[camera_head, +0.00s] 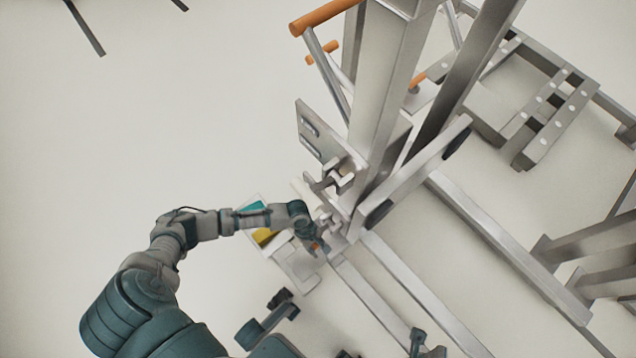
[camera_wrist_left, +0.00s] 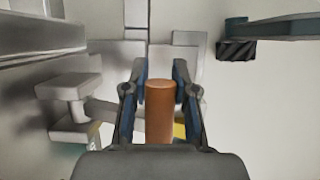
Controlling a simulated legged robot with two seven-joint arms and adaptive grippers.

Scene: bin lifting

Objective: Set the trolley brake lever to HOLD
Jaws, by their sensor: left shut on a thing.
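My left gripper (camera_head: 318,246) reaches in from the left to the lower part of the metal trolley frame (camera_head: 385,80) in the head view. In the left wrist view the two fingers of my left gripper (camera_wrist_left: 160,95) are shut around an upright orange cylindrical grip of the brake lever (camera_wrist_left: 160,112). In the head view only a small orange bit of it shows at the fingertips. A label plate with teal and yellow fields (camera_head: 254,208) lies beside the wrist, partly covered by my arm. Its lettering cannot be read. My right gripper is not seen.
An orange-ended handle bar (camera_head: 322,16) juts out from the trolley top. Metal floor rails (camera_head: 410,290) run to the lower right. A slotted metal rack (camera_head: 555,120) stands at the upper right. The floor on the left is clear.

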